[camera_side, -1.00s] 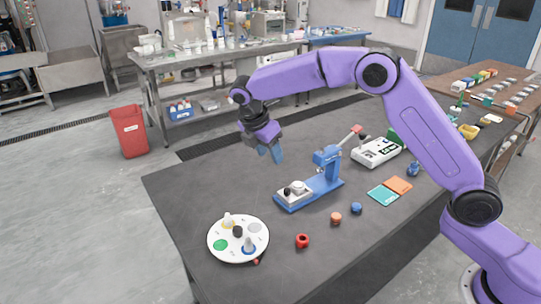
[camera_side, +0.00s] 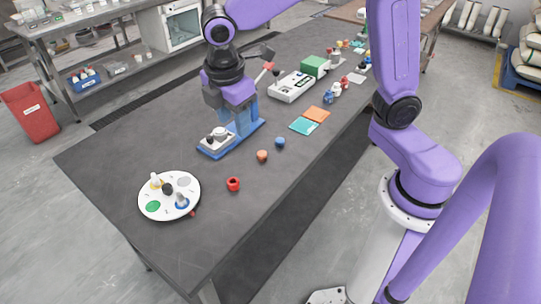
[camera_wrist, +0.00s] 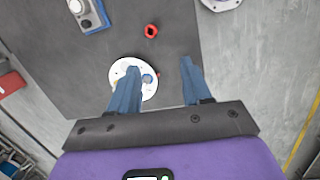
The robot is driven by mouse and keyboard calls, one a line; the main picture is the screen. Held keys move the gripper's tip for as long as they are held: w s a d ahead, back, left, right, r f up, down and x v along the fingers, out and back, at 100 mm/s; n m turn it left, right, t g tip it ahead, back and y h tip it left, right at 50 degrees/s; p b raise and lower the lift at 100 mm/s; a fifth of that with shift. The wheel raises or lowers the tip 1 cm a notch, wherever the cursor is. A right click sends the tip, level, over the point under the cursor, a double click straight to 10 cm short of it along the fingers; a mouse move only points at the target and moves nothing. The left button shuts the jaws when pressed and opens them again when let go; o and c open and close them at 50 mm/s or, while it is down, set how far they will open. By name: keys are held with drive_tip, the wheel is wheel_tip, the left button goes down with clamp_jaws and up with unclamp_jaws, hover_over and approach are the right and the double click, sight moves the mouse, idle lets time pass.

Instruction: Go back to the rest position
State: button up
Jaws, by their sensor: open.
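My gripper (camera_side: 241,115) hangs over the dark table (camera_side: 110,155) in the side view, overlapping the blue lever press (camera_side: 217,146). Its fingertips are hard to tell from the press's blue column there. In the wrist view my gripper (camera_wrist: 158,77) has its two blue fingers spread wide with nothing held between them. The white round plate (camera_wrist: 119,69) appears beyond the fingers, partly covered by the left one. The red ring (camera_wrist: 151,31) lies farther up, and part of the press (camera_wrist: 89,17) shows at upper left.
The white plate (camera_side: 158,208) carries several small pieces at the table's near left. A red ring (camera_side: 233,184), an orange piece (camera_side: 262,156) and a blue piece (camera_side: 280,142) lie in front of the press. A white-and-green device (camera_side: 291,87) stands farther back. The front-left tabletop is largely clear.

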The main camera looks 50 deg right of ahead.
drive_tip(key=s+d+f+m+y, duration=0.1)
drive_tip(key=s+d, duration=0.3)
drive_tip(key=s, duration=0.6)
drive_tip(key=s+d+f+m+y, duration=0.1)
drive_tip(key=s+d+m, duration=0.2)
drive_tip(key=s, duration=0.7)
drive_tip(key=shift+s+d+f+g, duration=0.25)
drive_tip(key=shift+s+d+g, duration=0.15)
drive_tip(key=shift+d, duration=0.55)
